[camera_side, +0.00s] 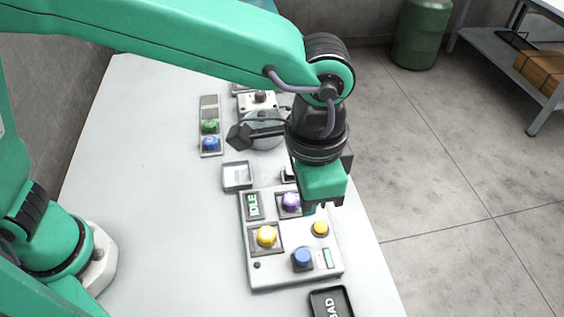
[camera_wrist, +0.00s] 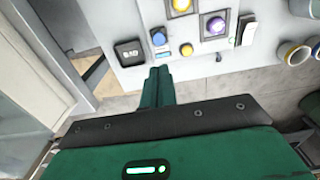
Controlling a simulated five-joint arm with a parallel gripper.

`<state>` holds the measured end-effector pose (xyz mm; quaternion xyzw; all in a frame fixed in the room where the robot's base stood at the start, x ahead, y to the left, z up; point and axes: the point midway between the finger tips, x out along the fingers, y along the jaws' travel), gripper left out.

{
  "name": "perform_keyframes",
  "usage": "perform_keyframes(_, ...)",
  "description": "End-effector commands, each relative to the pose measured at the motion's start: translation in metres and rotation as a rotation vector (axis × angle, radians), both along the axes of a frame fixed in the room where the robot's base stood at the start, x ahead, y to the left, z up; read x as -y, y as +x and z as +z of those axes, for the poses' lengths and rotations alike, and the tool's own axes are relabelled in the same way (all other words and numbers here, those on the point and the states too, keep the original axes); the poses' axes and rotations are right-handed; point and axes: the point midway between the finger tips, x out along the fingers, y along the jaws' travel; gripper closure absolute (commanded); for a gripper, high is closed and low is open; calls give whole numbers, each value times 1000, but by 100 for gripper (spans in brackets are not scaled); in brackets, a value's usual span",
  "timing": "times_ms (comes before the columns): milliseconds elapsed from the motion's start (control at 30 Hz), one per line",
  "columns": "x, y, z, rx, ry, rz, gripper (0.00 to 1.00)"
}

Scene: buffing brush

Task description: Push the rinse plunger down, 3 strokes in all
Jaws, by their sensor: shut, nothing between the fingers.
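A light control box (camera_side: 290,275) carries several domed push-buttons: a large yellow one (camera_side: 266,236), a purple one (camera_side: 291,201), a small yellow one (camera_side: 320,228) and a blue one (camera_side: 302,257). No label names the rinse plunger, so I cannot tell which one it is. My gripper (camera_side: 309,208) points down over the right side of the box, between the purple and small yellow buttons in the picture; contact cannot be told. In the wrist view my gripper (camera_wrist: 160,72) is shut and empty, with the blue (camera_wrist: 159,39), small yellow (camera_wrist: 186,50) and purple (camera_wrist: 216,25) buttons beyond it.
A black tray marked BAD (camera_side: 332,302) lies by the table's near edge. A shallow square tray (camera_side: 237,176) and a panel with green and blue buttons (camera_side: 210,135) stand farther back. Round cups (camera_wrist: 290,50) show at the wrist view's right. The table's left side is clear.

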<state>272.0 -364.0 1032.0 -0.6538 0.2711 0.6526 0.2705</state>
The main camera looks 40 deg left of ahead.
Motion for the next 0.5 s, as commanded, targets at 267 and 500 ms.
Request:
perform_keyframes(267,0,0,-2,0,0,1,100)
perform_keyframes(500,-1,0,-18,-2,2,1,100)
